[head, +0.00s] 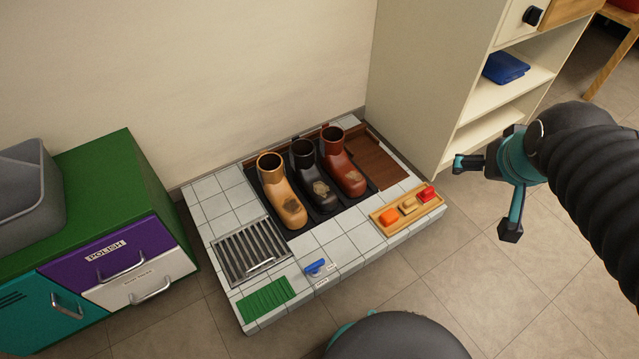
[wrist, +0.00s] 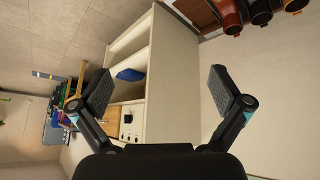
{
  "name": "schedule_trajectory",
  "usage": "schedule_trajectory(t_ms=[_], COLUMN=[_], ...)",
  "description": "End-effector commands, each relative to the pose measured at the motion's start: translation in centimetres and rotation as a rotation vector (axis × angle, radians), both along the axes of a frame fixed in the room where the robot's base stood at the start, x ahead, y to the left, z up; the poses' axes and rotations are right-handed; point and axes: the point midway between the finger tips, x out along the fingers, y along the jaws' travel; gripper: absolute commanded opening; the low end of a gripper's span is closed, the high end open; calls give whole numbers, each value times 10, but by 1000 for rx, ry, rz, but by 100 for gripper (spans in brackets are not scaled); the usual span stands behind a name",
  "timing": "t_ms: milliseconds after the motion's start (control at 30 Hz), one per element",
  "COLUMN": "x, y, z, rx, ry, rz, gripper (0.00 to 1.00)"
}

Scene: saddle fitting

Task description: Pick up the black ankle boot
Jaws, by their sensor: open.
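The black ankle boot (head: 312,178) stands upright on a dark tray (head: 357,190) on the low tiled platform. It is between a tan boot (head: 279,193) on its left and a red-brown boot (head: 341,164) on its right, and has a brownish patch on its toe. In the wrist view the black boot (wrist: 262,12) shows at the top right, cut by the frame edge. My gripper (head: 484,198) is open and empty, to the right of the platform and well away from the boots. Its spread fingers (wrist: 160,92) also show in the wrist view.
A white shelf unit (head: 452,90) stands behind on the right. A green-topped cabinet (head: 110,190) stands left.

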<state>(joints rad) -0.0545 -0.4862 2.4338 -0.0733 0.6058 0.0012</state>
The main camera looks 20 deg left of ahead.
Motion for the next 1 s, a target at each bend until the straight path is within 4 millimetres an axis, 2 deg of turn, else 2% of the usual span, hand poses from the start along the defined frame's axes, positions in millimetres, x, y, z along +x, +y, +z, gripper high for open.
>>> schedule_trajectory(t_ms=[33, 200, 367, 500, 667, 800, 1000], x=[21, 84, 137, 178, 216, 239, 256], y=[4, 20, 44, 70, 105, 138, 187], z=[-13, -42, -78, -116, -166, -216, -292], rx=[-11, -39, -51, -51, -36, -9, 52], ry=[-10, -75, -137, -190, -249, -297, -363], rz=[19, 92, 172, 250, 342, 424, 538], gripper=[100, 100, 100, 100, 100, 100, 100])
